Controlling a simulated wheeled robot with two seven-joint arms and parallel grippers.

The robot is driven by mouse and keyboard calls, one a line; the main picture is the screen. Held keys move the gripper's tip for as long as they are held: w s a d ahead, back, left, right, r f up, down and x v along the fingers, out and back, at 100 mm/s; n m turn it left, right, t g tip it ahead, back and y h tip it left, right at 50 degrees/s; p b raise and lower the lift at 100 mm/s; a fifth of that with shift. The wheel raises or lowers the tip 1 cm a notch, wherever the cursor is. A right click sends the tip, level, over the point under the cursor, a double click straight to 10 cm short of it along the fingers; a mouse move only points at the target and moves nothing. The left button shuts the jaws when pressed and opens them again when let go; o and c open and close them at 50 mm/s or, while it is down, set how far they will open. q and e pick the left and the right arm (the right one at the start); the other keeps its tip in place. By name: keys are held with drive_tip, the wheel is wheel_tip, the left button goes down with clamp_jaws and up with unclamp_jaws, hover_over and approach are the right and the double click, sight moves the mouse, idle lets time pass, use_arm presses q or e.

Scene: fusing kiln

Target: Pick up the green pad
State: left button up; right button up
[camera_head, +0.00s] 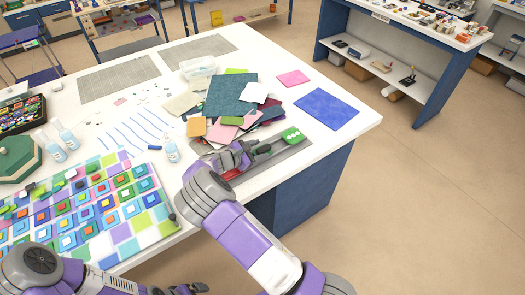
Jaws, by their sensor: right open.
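A bright green pad (292,135) with pale spots lies at the right end of a grey tray (292,150), near the white table's front right edge. My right gripper (248,154) is open over the tray, to the left of the pad and apart from it. A dark tool (263,149) lies between the gripper and the pad. The gripper and forearm hide the tray's left part. My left gripper (190,288) is low at the bottom edge, away from the pad; its jaws are too small to read.
A pile of coloured sheets (232,95) lies just behind the tray, with a blue sheet (326,109) to the right. The floor right of the table is clear.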

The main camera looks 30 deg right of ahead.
sight(265, 147)
drive_tip(key=x, duration=0.4)
drive_tip(key=shift+f, duration=0.1)
drive_tip(key=shift+a, duration=0.1)
clamp_jaws()
use_arm(q)
drive_tip(key=shift+w, duration=0.1)
